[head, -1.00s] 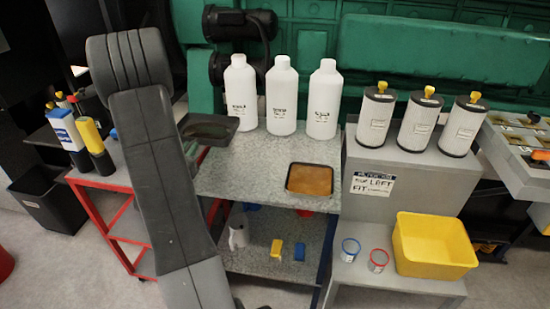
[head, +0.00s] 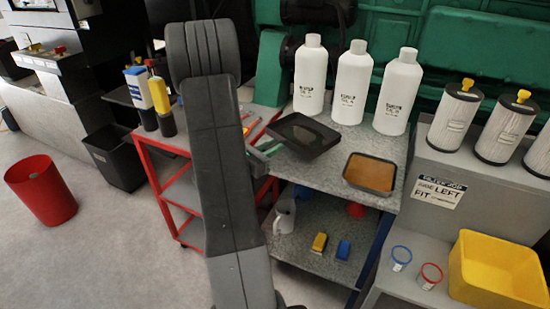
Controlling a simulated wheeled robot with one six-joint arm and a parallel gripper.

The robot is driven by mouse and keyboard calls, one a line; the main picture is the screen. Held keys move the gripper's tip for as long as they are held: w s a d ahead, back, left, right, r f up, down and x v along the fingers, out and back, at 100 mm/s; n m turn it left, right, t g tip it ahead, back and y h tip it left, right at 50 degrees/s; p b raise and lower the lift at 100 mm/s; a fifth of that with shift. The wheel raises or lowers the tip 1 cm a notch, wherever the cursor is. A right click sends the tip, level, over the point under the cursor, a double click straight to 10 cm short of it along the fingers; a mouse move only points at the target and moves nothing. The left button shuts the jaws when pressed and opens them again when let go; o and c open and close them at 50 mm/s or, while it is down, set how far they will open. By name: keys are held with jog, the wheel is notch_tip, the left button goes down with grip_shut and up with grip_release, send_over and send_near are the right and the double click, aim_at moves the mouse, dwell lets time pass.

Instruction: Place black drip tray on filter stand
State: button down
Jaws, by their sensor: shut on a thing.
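The black drip tray (head: 303,136) is a shallow, empty dark tray, slightly tilted, over the left part of the speckled grey table in front of the white bottles. My gripper (head: 264,153) is at the tray's left side, mostly hidden behind my arm, and is shut on the tray. The fingertips do not show clearly.
A second dark tray with orange-brown contents (head: 371,172) lies on the speckled table (head: 324,174). A yellow bin (head: 497,270), a blue-rimmed cup (head: 399,258) and a red-rimmed cup (head: 429,276) occupy the stand's lower step.

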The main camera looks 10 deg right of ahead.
aim_at(272, 165)
jog(key=shift+f, duration=1.85)
jog(key=shift+f+b, duration=0.15)
jog(key=shift+b, duration=0.15)
jog(key=c, duration=1.4)
grip_release()
jog(key=shift+r+p, duration=0.3)
jog(key=b+v, duration=0.1)
jog(key=v, duration=1.1)
jog(key=shift+f, duration=0.2)
